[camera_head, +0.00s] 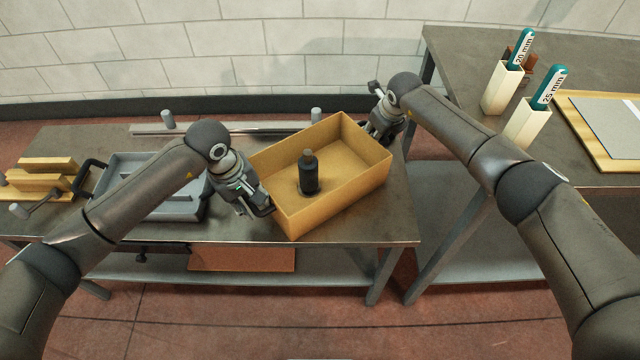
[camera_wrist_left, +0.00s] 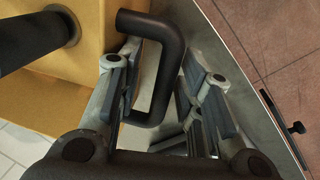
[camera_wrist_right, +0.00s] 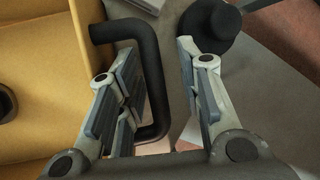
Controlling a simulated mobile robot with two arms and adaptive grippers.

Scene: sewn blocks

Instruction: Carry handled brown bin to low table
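The brown bin (camera_head: 345,193) is at the right end of the low table (camera_head: 385,225), turned at an angle, its near corner close to the table's front edge. It appears to rest on the tabletop. A dark bottle-shaped object (camera_head: 309,175) stands inside it. My left gripper (camera_head: 262,208) is at the bin's left end. In the left wrist view its open fingers straddle the black handle (camera_wrist_left: 172,70), with a gap on the right. My right gripper (camera_head: 372,135) is at the far right end. In the right wrist view its open fingers straddle the other handle (camera_wrist_right: 154,80).
A grey tray (camera_head: 180,205) and wooden blocks (camera_head: 45,170) lie on the table's left. A metal bar (camera_head: 240,128) lies behind. A second workbench (camera_head: 450,50) at right carries white holders (camera_head: 525,125) with teal-handled tools and a board (camera_head: 575,110).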

